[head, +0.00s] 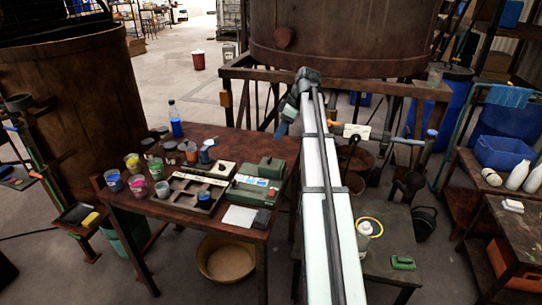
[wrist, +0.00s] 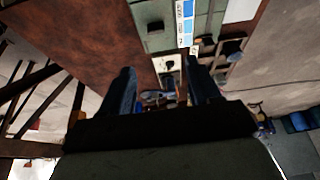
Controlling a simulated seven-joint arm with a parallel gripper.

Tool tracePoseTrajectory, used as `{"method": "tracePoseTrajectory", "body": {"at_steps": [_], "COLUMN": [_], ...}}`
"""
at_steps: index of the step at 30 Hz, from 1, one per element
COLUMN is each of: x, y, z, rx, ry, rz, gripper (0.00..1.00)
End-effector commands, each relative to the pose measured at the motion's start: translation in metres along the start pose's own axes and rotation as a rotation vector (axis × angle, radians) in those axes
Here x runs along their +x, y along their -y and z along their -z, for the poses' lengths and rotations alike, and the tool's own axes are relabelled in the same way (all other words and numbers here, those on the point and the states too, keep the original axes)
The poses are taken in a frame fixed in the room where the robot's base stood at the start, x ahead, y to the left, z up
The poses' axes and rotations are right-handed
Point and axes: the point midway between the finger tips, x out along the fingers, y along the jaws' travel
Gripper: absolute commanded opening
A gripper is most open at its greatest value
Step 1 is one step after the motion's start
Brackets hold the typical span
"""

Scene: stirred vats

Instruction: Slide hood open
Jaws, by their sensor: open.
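A green bench instrument (head: 247,192) stands at the right of the reddish-brown table, with a raised green block (head: 270,167) on top that looks like its hood. I cannot tell how far the hood is slid. In the wrist view the green casing (wrist: 158,38) fills the top middle, beside a blue-and-white label strip (wrist: 188,22). My gripper (wrist: 163,76) is open, its two dark fingers apart with nothing between them. In the head view my gripper (head: 281,131) hangs above and behind the instrument, apart from it.
A compartmented tray (head: 181,193) lies left of the instrument, with colored pots (head: 132,162) and a blue bottle (head: 175,125) on the same table (head: 170,214). A large rusty vat (head: 345,35) stands behind.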

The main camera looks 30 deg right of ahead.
Motion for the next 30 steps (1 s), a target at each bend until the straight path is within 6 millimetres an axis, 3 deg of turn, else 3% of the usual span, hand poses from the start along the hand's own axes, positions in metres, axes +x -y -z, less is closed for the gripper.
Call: {"method": "tracePoseTrajectory", "body": {"at_steps": [4,8,21,30], "x": [-0.005,0.008,0.083,0.121], "y": [-0.004,-0.004,-0.004,-0.005], "z": [-0.008,-0.008,-0.008,-0.009], "rx": [0.002,0.002,0.002,0.002], "ry": [0.008,0.008,0.008,0.008], "rz": [-0.012,-0.011,-0.01,-0.011], "gripper": [0.62,0.62,0.62,0.62]}}
